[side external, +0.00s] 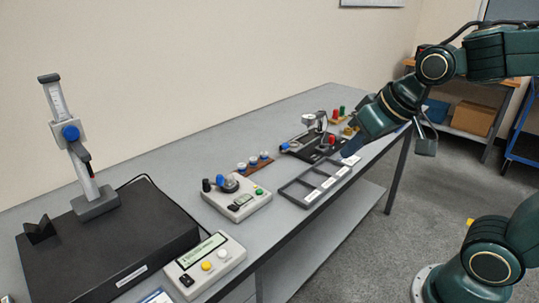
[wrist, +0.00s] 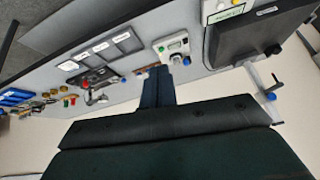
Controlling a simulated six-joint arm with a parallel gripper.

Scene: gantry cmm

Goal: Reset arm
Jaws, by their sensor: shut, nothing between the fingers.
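My green arm reaches in from the right in the side view, and my gripper (side external: 349,150) points down and to the left above the bench's front side, near the labelled sorting tray (side external: 297,193). The blue fingertips appear together with nothing between them. In the wrist view my gripper (wrist: 157,75) shows as two dark blue fingers side by side, shut and empty. Part of the bench behind my gripper is hidden in the side view.
The grey bench (side external: 165,160) holds a height gauge (side external: 79,160) on a black plate (side external: 110,250), a display box (side external: 212,262), a small device with knobs (side external: 238,197), blue-topped parts (side external: 253,162) and a black fixture (side external: 305,147). Open floor lies right of the bench.

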